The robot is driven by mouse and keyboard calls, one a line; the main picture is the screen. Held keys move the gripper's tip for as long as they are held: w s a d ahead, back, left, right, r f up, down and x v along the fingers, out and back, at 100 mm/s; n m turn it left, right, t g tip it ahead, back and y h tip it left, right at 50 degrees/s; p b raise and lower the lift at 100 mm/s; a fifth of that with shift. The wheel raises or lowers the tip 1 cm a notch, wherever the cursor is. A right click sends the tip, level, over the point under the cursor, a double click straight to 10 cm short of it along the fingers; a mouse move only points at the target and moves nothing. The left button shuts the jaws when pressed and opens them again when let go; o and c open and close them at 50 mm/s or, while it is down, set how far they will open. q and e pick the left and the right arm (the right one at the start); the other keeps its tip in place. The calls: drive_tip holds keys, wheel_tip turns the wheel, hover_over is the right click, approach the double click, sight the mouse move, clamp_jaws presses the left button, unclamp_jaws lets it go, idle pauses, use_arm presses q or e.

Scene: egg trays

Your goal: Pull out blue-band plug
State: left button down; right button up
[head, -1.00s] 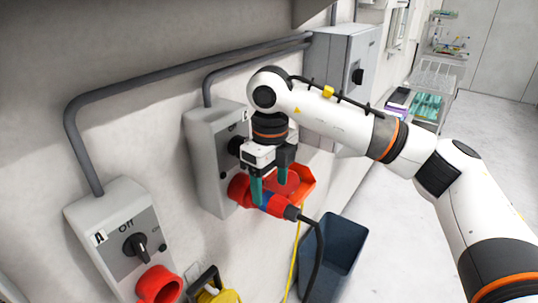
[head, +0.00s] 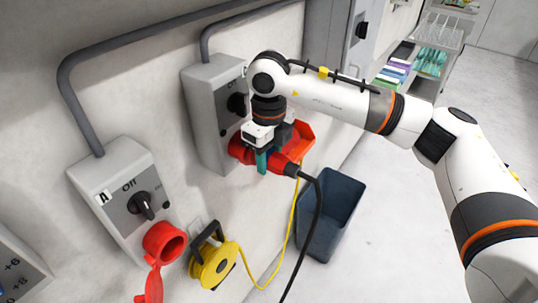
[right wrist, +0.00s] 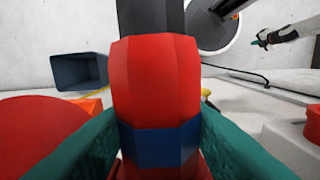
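The blue-band plug (head: 283,167) is red with a black cable trailing from its outer end. It lies at the red socket (head: 238,148) on the grey switch box (head: 207,130). My right gripper (head: 268,161) is around it from above. In the right wrist view, the plug's red body (right wrist: 155,80) and blue band (right wrist: 160,146) sit between the teal fingers, which press on both sides at the band. The joint between plug and socket is hidden by the gripper. My left gripper (right wrist: 259,41) shows only small and distant in the right wrist view; its opening is unclear.
Box A (head: 118,200) with a red socket (head: 163,242) is on the wall at left. A yellow cable reel (head: 213,264) sits below. A dark blue bin (head: 330,215) stands on the floor at right. An orange-red holder (head: 303,138) is just behind the plug.

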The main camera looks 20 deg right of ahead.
sight(287, 161)
drive_tip(key=shift+c, duration=0.8)
use_arm(q)
drive_tip(key=shift+w, duration=0.35)
drive_tip(key=shift+f, duration=0.1)
use_arm(e)
drive_tip(key=shift+s+d, duration=0.1)
drive_tip(key=shift+s+d+b, duration=0.35)
drive_tip(key=shift+s+d, duration=0.3)
drive_tip(key=shift+s, duration=0.15)
use_arm(q)
drive_tip(key=shift+d+f, duration=0.1)
drive_tip(key=shift+f, duration=0.15)
use_arm(e)
drive_tip(key=shift+s+d, duration=0.1)
use_arm(q)
drive_tip(key=shift+f, duration=0.1)
use_arm(e)
drive_tip(key=shift+s, duration=0.15)
use_arm(q)
drive_tip(key=shift+s+f+b, duration=0.1)
drive_tip(key=shift+f+b, duration=0.1)
drive_tip(key=shift+b, duration=0.15)
use_arm(e)
drive_tip(key=shift+s+d, duration=0.45)
drive_tip(key=shift+s, duration=0.05)
drive_tip(key=shift+s+d, duration=0.1)
